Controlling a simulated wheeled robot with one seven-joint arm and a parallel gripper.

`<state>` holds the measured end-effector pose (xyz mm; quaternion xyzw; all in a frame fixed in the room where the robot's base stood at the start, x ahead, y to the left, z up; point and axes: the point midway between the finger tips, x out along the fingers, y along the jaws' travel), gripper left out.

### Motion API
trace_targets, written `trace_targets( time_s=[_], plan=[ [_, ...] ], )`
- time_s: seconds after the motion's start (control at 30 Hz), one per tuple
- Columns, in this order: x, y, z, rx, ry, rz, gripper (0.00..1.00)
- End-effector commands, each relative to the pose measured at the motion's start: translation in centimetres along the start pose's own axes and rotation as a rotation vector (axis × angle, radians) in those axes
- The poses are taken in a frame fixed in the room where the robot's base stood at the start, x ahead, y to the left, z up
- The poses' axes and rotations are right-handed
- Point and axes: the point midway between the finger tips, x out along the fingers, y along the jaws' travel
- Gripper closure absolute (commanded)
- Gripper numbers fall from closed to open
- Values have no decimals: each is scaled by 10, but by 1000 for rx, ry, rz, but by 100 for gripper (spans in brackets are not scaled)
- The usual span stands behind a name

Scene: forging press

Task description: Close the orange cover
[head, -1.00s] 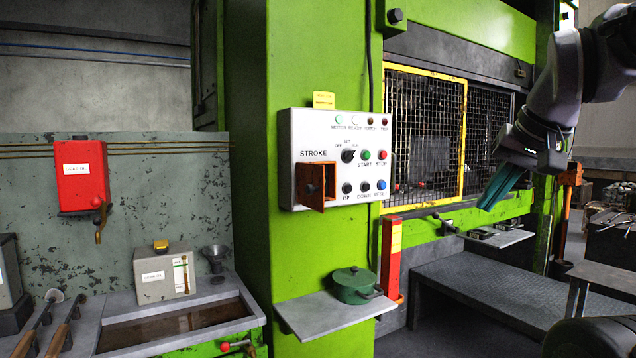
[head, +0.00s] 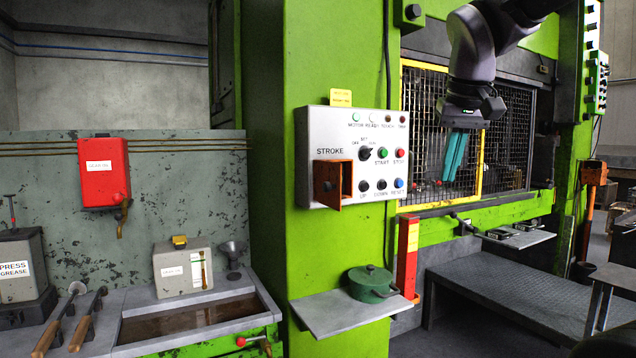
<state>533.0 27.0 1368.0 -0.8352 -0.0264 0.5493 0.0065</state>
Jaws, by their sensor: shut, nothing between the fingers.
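The orange cover (head: 328,184) is on the lower left of the white control panel (head: 372,121), under the word STROKE. It stands open, swung out to the left, with an orange frame at its right side. What lies behind the cover is hidden. My gripper (head: 450,180) hangs to the right of the panel, in front of the yellow-edged mesh guard, with its teal fingers pointing down. The fingers are together and hold nothing. My gripper is apart from both the panel and the cover.
A grey shelf (head: 337,319) with a green pot (head: 371,284) juts out below the panel. A red post (head: 408,255) stands right of the pot. The mesh guard (head: 434,135) is behind my gripper. The space before the panel looks clear.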

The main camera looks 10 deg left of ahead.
Motion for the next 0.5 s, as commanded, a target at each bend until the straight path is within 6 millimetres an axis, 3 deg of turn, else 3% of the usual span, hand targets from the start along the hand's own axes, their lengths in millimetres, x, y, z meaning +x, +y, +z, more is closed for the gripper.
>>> trace_targets(
  time_s=[0.03, 0.1, 0.23, 0.4, 0.5],
  plan=[
    [2, -28, -13, -80, -17, 28, 100],
    [2, -64, -29, -174, -22, 76, 100],
    [2, -142, -48, -331, 7, 161, 100],
    [-2, -239, -49, -467, 87, 235, 100],
    [-4, -278, -43, -508, 129, 258, 100]
  ],
)
